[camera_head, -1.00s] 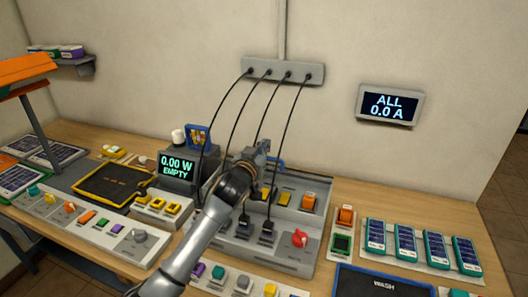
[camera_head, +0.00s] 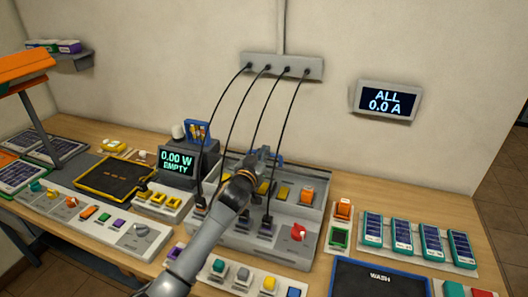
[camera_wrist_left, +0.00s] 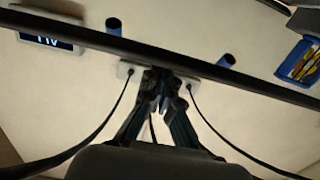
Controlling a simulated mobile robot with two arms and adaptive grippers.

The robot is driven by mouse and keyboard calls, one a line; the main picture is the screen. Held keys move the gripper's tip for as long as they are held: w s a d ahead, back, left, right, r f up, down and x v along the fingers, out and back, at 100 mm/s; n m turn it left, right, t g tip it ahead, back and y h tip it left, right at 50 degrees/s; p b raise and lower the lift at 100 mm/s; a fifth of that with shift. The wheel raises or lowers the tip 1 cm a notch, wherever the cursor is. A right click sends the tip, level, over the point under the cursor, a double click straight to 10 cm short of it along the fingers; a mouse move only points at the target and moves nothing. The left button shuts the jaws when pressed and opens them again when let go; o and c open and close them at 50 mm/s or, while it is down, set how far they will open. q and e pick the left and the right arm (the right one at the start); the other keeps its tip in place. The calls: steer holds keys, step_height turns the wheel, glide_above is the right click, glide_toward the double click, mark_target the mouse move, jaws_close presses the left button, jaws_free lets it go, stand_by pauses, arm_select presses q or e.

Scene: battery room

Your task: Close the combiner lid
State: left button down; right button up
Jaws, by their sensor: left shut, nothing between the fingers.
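The combiner (camera_head: 290,238) is a grey box in the middle of the bench, with black cables running into it and a red knob at its front right. At its back, a raised grey part (camera_head: 317,180) with a blue handle (camera_head: 276,158) looks like the lid. My left gripper (camera_head: 264,154) is shut and empty by the handle; its arm hides part of the box. In the left wrist view its fingers (camera_wrist_left: 163,100) point at the wall, by a dark bar (camera_wrist_left: 90,37) with two blue stubs. Whether they touch it, I cannot tell. My right gripper is out of view.
Black cables (camera_head: 285,120) hang from a wall socket strip (camera_head: 282,67) around my left gripper. A meter reading "0.00 W EMPTY" (camera_head: 177,163) stands left of the box. Several teal devices (camera_head: 402,236) lie to the right, with a blue-rimmed wash mat (camera_head: 380,283) in front.

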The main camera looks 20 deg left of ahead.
arm_select(q)
steer(key=shift+t, duration=0.6)
steer(key=s+f+b, duration=0.1)
steer(key=f+b, duration=0.1)
steer(key=s+f+b, duration=0.2)
steer(key=f, duration=0.1)
steer(key=s+f+b, duration=0.1)
steer(key=f+b, duration=0.2)
steer(key=shift+s+a, duration=0.1)
steer(key=shift+s, duration=0.05)
steer(key=shift+s+r, duration=0.15)
steer(key=shift+s, duration=0.1)
steer(key=shift+w, duration=0.1)
